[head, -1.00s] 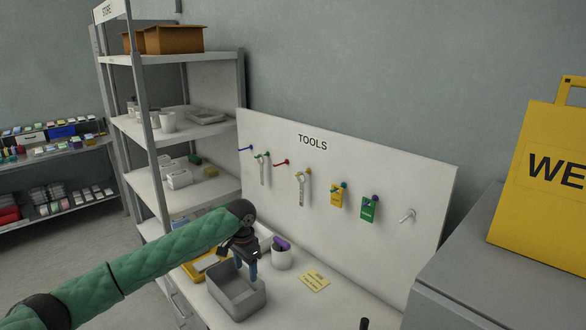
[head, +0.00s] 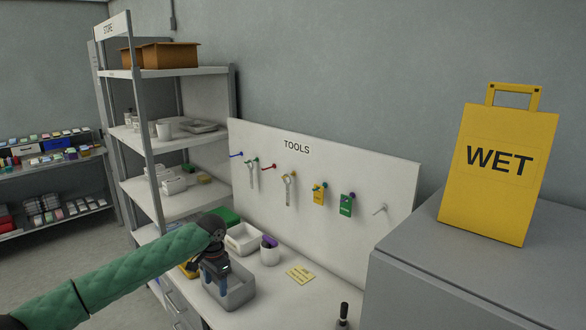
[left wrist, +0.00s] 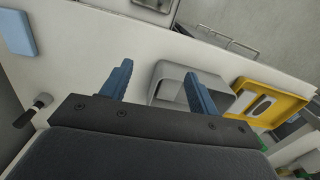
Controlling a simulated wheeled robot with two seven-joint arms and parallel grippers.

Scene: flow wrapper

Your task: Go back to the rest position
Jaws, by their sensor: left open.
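My left gripper (head: 213,285) is open and empty, its two blue fingers spread, at the grey bin (head: 239,296) on the bench in the head view. The left wrist view also shows the open fingers (left wrist: 158,85), with nothing between them. In that view the grey bin (left wrist: 163,70) lies beyond the fingers, and a yellow tray (left wrist: 288,97) is to its right. My left arm in its green sleeve comes in from the left. My right gripper is in neither view.
A white tool board (head: 330,195) stands behind the bench with several hanging tools. A yellow WET sign (head: 497,170) stands on a grey cabinet (head: 470,285) at right.

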